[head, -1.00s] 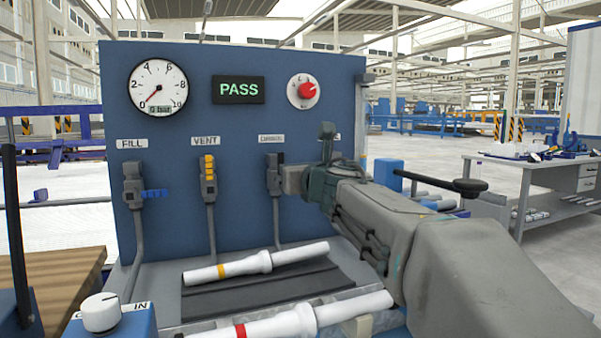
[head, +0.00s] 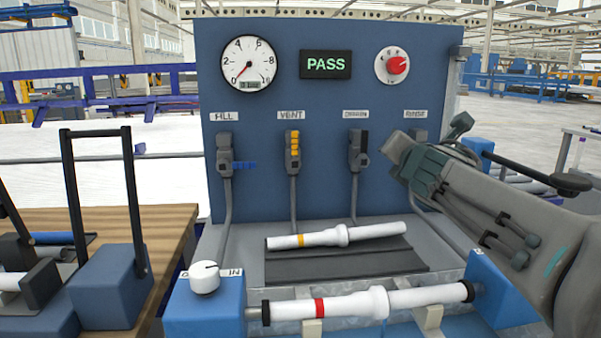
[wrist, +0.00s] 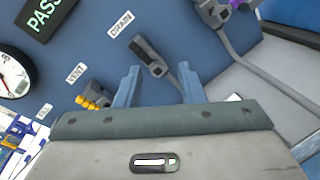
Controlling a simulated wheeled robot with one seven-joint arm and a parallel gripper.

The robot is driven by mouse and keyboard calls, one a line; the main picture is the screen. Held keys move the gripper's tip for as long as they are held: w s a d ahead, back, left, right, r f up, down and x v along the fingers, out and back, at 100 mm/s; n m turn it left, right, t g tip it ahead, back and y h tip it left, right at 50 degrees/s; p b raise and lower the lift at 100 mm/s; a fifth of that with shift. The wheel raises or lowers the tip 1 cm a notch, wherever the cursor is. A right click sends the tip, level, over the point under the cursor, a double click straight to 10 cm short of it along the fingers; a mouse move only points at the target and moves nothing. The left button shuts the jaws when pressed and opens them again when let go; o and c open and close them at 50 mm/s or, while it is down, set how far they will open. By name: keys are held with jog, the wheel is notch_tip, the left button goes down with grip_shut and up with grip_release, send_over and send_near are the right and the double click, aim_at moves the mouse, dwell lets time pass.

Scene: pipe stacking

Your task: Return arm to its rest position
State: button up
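My gripper (head: 393,147) reaches in from the right in the head view, in front of the blue test panel (head: 320,97), between the DRAIN valve (head: 359,152) and the fourth valve. Its fingers hardly show there. In the wrist view my gripper (wrist: 157,76) has its two blue fingers apart with nothing between them. The DRAIN valve (wrist: 150,55) shows beyond them, apart from the fingers. A white pipe with a yellow band (head: 340,236) lies on the dark mat. A white pipe with a red band (head: 365,303) lies between two blue end blocks.
The panel has a gauge (head: 247,64) near zero, a green PASS display (head: 326,65) and a red knob (head: 397,66). A blue box with a white knob (head: 205,278) stands front left. A wooden bench (head: 165,228) with a blue clamp (head: 107,282) is at the left.

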jog(key=s+a+f+m+g+p, duration=0.1)
jog(key=s+m+g+p, duration=0.3)
jog(key=s+m+p, duration=0.4)
jog(key=s+a+f+m+g+y+p, duration=0.1)
jog(key=s+a+f+m+g+p, duration=0.1)
jog(key=s+m+g+p, duration=0.3)
jog(key=s+a+f+m+g+p, duration=0.1)
jog(key=s+a+m+g+p, duration=0.2)
jog(key=s+m+p, duration=0.9)
jog(key=m+g, duration=0.2)
jog(key=m, duration=0.1)
jog(key=shift+s+a+f+y, duration=0.4)
